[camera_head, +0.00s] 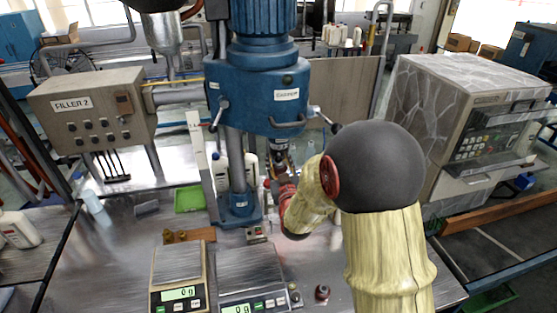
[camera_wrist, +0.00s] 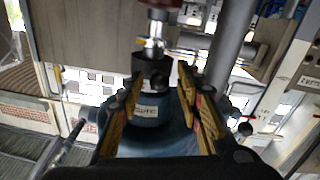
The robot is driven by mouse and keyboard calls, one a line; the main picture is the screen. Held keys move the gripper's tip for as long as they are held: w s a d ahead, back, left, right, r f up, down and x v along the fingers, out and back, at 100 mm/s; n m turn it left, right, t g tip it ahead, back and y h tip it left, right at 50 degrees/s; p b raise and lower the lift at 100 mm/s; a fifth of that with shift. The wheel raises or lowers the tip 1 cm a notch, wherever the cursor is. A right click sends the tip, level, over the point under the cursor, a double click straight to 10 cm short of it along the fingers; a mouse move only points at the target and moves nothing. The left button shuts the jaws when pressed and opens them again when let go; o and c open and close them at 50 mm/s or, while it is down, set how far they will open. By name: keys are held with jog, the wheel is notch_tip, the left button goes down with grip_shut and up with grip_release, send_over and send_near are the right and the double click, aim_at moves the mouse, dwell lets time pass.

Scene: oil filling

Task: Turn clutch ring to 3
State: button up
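The blue capper (camera_head: 262,95) stands in the middle of the head view, with its spindle hanging below the head. In the wrist view, the blue body with a white label (camera_wrist: 147,113) lies between my fingers, with a black collar (camera_wrist: 150,68) and a silver shaft (camera_wrist: 153,42) beyond it. The black collar may be the clutch ring; I cannot read any number on it. My gripper (camera_wrist: 160,80) is open, its two fingers on either side of the collar with a visible gap. In the head view my arm reaches under the capper head and hides most of the gripper.
Two scales (camera_head: 178,262) (camera_head: 250,268) stand on the metal bench in front. A FILLER 2 box (camera_head: 92,108) is at left, a green tray (camera_head: 190,198) beside the capper column (camera_head: 237,165). A large grey printer-like machine (camera_head: 462,130) stands at right.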

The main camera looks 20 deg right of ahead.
jog(key=shift+w+d, duration=0.15)
jog(key=shift+w, duration=0.25)
grip_shut()
dwell(0.4)
dwell(0.4)
